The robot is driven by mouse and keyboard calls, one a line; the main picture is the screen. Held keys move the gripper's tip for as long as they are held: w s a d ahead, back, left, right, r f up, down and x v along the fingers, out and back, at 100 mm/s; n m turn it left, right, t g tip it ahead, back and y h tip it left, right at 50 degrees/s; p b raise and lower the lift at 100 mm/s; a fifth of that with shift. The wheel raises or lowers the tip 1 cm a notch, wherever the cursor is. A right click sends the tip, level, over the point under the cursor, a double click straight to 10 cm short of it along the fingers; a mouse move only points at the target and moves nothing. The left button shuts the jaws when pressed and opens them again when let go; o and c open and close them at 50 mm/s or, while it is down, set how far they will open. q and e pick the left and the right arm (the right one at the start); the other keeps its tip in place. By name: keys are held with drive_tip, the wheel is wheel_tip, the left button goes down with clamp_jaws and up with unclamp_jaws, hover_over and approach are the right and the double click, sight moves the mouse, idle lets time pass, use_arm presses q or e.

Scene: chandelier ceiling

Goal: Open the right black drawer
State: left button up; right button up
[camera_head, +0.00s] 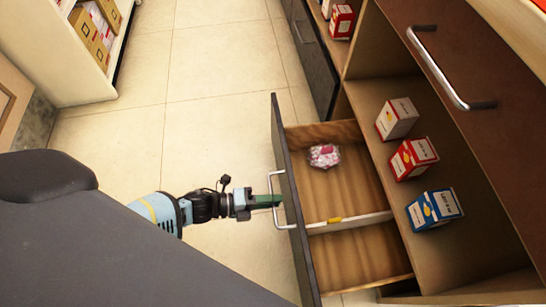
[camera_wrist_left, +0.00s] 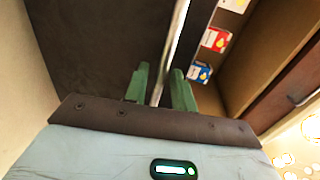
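The black drawer (camera_head: 297,205) in the middle of the head view stands pulled out from the cabinet. Its wooden inside shows, with a divider across it. My left gripper (camera_head: 268,201) is at the silver handle (camera_head: 279,199) on its front. The dark drawer front (camera_wrist_left: 90,45) fills the upper left there. My right gripper is in neither view.
A pink-white package (camera_head: 324,155) and a small yellow item (camera_head: 334,220) lie in the drawer. Another black drawer (camera_head: 318,60) is farther up. Boxes (camera_head: 413,158) stand on the cabinet shelf. A white shelf unit (camera_head: 85,75) is at upper left. The tiled floor (camera_head: 215,90) between is clear.

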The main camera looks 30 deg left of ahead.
use_arm(q)
drive_tip(key=p+v, duration=0.1)
drive_tip(key=v, duration=0.6)
drive_tip(key=shift+p, duration=0.3)
drive_tip(key=shift+r, duration=0.1)
